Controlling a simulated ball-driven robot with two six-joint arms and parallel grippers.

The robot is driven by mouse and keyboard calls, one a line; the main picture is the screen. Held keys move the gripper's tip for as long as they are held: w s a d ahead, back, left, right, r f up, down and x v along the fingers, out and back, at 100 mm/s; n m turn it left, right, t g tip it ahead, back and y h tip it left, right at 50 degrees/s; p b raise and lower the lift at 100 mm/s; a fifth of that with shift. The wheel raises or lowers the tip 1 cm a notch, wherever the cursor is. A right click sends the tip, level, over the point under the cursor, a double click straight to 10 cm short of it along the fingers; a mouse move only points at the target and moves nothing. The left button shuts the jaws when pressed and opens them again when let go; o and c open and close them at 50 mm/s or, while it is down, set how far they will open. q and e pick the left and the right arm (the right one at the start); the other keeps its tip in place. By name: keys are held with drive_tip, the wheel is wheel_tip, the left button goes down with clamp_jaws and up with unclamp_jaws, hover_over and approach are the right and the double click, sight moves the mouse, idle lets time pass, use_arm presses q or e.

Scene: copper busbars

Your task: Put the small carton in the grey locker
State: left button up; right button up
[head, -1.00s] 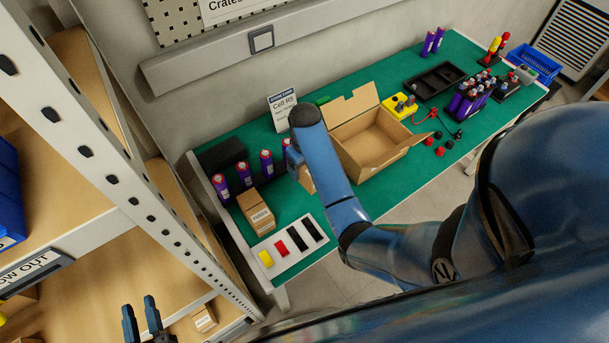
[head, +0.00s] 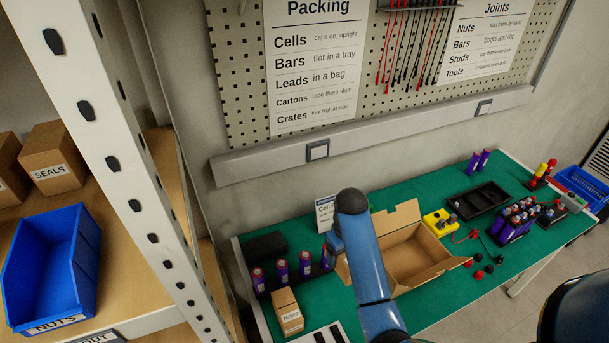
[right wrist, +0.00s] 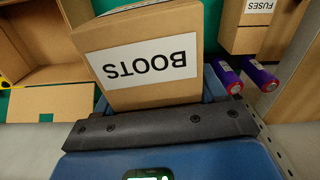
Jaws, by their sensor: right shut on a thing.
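A small brown carton with a white BOOTS label (right wrist: 150,58) fills the middle of the right wrist view. My right gripper (head: 335,245) is shut on it over the green bench. In the head view my right arm hides most of the carton, and only a brown edge (head: 343,269) shows. Another small carton, labelled FUSES (head: 288,312), stands on the bench to the left; it also shows in the right wrist view (right wrist: 253,25). My left gripper is out of view. I cannot make out a grey locker for certain.
An open carton (head: 415,255) lies right of my right arm. Purple cells (head: 281,271) stand to its left. A shelf rack with a perforated post (head: 115,165), a blue NUTS bin (head: 52,265) and a SEALS carton (head: 52,160) is at left. A slatted grey panel (head: 601,160) is far right.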

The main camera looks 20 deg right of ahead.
drive_tip(key=a+f+n+b, duration=0.3)
drive_tip(key=f+b, duration=0.2)
drive_tip(key=f, duration=0.3)
drive_tip(key=shift+s+f, duration=0.35)
drive_tip(key=shift+f, duration=0.05)
drive_tip(key=shift+s, duration=0.15)
